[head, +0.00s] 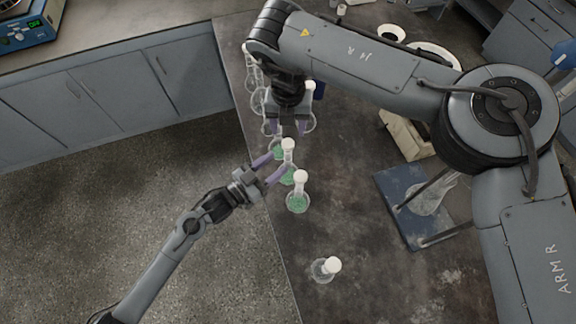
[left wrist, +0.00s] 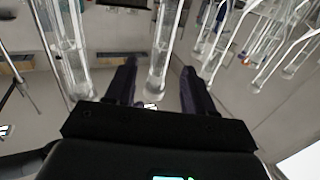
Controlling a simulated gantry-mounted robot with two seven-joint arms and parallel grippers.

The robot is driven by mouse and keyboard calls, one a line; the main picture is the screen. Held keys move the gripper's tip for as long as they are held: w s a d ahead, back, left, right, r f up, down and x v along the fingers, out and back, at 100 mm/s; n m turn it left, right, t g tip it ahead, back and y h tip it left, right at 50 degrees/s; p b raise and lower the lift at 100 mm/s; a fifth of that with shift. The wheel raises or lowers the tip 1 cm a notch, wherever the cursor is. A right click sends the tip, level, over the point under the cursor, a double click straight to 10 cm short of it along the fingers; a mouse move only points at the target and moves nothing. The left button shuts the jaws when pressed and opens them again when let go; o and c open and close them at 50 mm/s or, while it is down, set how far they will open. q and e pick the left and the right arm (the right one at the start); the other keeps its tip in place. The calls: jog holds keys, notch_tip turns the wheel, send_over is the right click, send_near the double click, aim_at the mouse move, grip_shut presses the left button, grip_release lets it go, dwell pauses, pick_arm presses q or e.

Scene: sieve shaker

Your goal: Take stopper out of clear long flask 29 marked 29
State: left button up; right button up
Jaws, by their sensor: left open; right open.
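No number 29 is legible, so I cannot tell which flask is flask 29. A flask with a white stopper (head: 288,144) and green contents (head: 288,176) stands at my left gripper (head: 280,161), which is open. In the left wrist view a clear long glass neck (left wrist: 162,45) shows between the open fingers; I cannot tell whether they touch it. My right gripper (head: 288,132) is open above the flasks just behind, pointing down; its arm hides part of them. A stoppered green flask (head: 298,202) stands nearer, and a clear stoppered flask (head: 323,270) nearer still.
More glass flasks (head: 256,100) stand along the bench's left edge behind. A blue tray-like stand (head: 393,184) with a flask lies to the right. The dark bench (head: 390,285) is clear at front right. My right arm crosses above the bench.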

aim_at(285, 157)
pick_arm(q)
jog(key=shift+x, duration=2.9)
grip_shut()
